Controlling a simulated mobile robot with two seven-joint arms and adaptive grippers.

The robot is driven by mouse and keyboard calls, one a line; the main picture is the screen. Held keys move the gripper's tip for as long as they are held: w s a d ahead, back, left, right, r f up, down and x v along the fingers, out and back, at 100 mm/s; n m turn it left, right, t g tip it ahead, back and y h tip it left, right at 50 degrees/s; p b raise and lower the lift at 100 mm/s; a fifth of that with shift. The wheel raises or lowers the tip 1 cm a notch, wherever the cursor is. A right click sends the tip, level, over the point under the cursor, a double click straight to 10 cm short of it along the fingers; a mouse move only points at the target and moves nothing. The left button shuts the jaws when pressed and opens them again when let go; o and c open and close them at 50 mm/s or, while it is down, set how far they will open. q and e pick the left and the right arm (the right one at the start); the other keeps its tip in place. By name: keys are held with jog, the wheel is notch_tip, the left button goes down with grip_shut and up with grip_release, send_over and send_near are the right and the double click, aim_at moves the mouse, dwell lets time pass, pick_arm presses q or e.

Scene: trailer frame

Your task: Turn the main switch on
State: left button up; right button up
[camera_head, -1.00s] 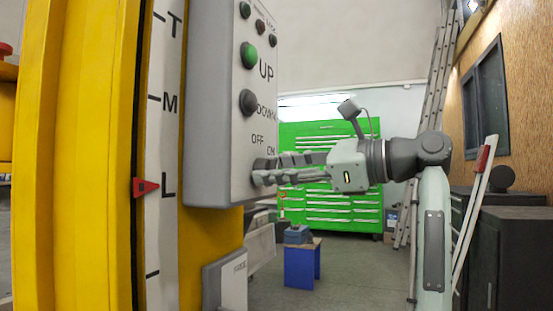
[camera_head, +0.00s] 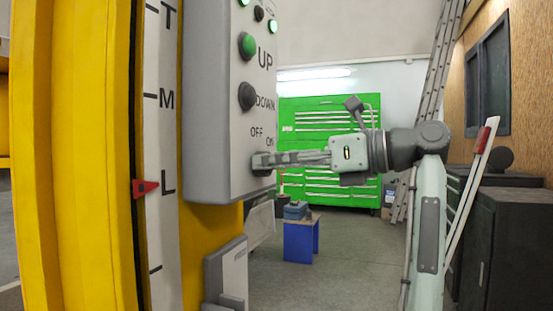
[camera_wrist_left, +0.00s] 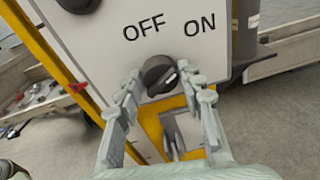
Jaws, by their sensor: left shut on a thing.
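The main switch is a dark round knob (camera_wrist_left: 160,75) under the OFF and ON labels on the grey control box (camera_head: 215,110). In the left wrist view its pale mark points up and right, towards ON. My left gripper (camera_head: 264,162) reaches the knob from the right in the head view. In the left wrist view its fingers (camera_wrist_left: 160,92) stand on both sides of the knob and are shut on it. The knob's far side is hidden. My right gripper is not in view.
Above the switch sit the green UP button (camera_head: 247,44), the dark DOWN button (camera_head: 247,96) and small lamps, one lit green (camera_head: 271,26). A yellow post (camera_head: 75,150) stands left. A blue stool (camera_head: 300,240) and green tool cabinet (camera_head: 330,115) stand behind, with open floor between.

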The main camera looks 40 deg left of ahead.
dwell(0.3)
pick_arm(q)
jog(key=o, duration=1.2)
jog(key=shift+c, duration=0.2)
jog(key=f+v, duration=0.1)
jog(key=v, duration=0.6)
jog(key=shift+d+r, duration=0.2)
jog(key=shift+r, duration=0.35)
